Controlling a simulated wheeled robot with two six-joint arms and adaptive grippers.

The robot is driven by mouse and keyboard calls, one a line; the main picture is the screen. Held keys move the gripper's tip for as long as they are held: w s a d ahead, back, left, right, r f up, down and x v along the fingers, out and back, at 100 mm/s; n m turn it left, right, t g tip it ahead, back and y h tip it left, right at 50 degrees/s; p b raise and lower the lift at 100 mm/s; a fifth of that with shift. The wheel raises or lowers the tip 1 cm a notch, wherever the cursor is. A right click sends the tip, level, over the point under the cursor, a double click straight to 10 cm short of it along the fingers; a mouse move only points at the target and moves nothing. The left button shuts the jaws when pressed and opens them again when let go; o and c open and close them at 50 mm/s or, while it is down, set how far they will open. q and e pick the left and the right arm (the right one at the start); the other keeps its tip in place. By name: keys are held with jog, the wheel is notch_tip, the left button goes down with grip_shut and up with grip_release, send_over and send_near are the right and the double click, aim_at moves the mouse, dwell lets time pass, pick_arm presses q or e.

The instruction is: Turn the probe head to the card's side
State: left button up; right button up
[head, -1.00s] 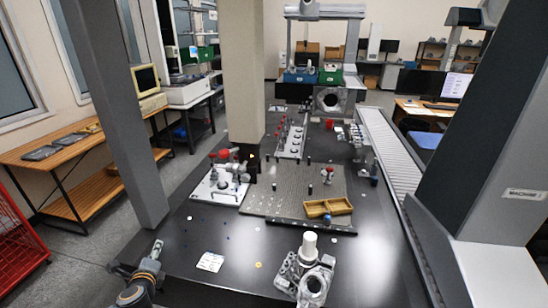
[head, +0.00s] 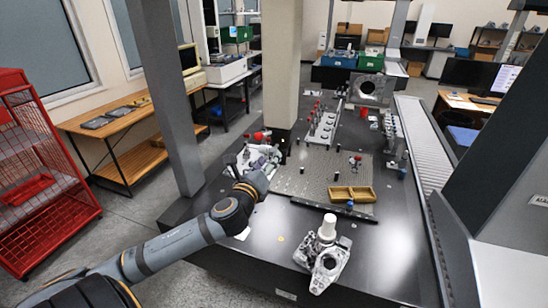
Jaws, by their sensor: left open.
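The pale vertical column (head: 281,70) of the measuring machine comes down over the table, with a small dark probe head (head: 284,147) at its foot. The probe head is small here, and I cannot tell which way it faces. My left gripper (head: 262,160) is open beside the probe head, just to its left and over the white fixture plate. The fingers blend with the parts behind them, and I cannot tell whether they touch the probe head. A white card (head: 243,233) lies flat on the black table, partly hidden by my left arm. My right gripper is not in view.
The perforated plate (head: 312,186) carries a yellow tray (head: 352,194). A metal casting with a white cylinder (head: 327,227) stands at the table's front. A rack of round parts (head: 321,127) stands behind. The black table (head: 380,250) is clear at front right.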

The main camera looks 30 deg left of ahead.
aim_at(271, 154)
pick_arm(q)
jog(key=p+x, duration=0.1)
jog(key=x, duration=0.3)
jog(key=shift+a+r, duration=0.1)
jog(key=shift+w, duration=0.55)
grip_shut()
